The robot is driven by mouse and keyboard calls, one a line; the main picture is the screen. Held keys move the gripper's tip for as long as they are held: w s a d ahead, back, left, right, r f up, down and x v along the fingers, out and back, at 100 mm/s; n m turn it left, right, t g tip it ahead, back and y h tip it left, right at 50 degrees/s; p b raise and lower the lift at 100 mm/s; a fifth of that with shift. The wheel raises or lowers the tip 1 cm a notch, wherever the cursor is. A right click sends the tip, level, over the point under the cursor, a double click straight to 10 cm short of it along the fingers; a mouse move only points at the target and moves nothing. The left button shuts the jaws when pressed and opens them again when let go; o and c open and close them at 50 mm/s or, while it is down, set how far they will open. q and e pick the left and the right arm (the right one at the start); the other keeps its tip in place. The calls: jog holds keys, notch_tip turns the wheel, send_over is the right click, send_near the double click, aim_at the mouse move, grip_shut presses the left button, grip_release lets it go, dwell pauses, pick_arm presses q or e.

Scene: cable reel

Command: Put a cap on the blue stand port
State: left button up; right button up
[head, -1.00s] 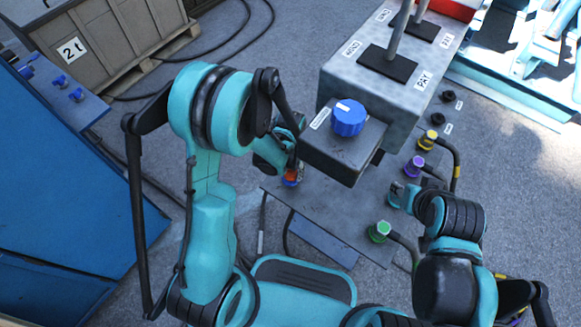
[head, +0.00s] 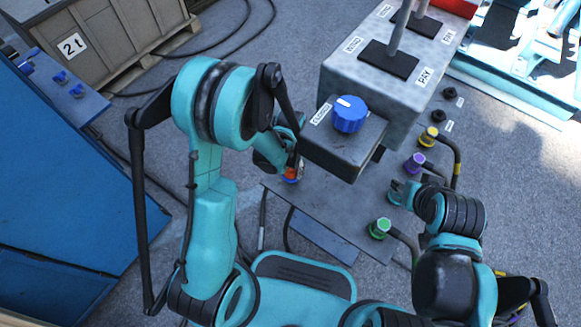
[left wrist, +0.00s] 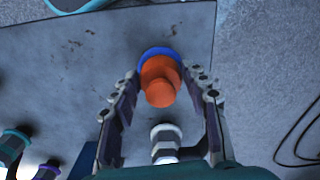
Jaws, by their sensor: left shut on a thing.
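The blue stand port (head: 291,181) is a blue ring on the grey plate, left of the box with the blue knob. It also shows in the left wrist view (left wrist: 150,52). An orange cap (left wrist: 159,82) sits at the blue ring, covering its middle; whether it is fully seated I cannot tell. My left gripper (left wrist: 160,76) is shut on the orange cap, one finger on each side. In the head view the left gripper (head: 294,165) partly hides cap and port. My right gripper (head: 396,193) is near the purple port (head: 415,163); its fingers are too small to judge.
A grey box with a blue knob (head: 350,114) stands close right of my left gripper. Green (head: 380,228) and yellow (head: 429,138) ports with hoses stand on the plate (head: 345,225). Black caps (head: 438,116) lie farther back. A blue bench (head: 60,110) is at left.

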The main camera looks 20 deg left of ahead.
pick_arm(q)
jog(key=shift+f, duration=0.15)
jog(key=o, duration=1.2)
notch_tip(320, 180, up, 12)
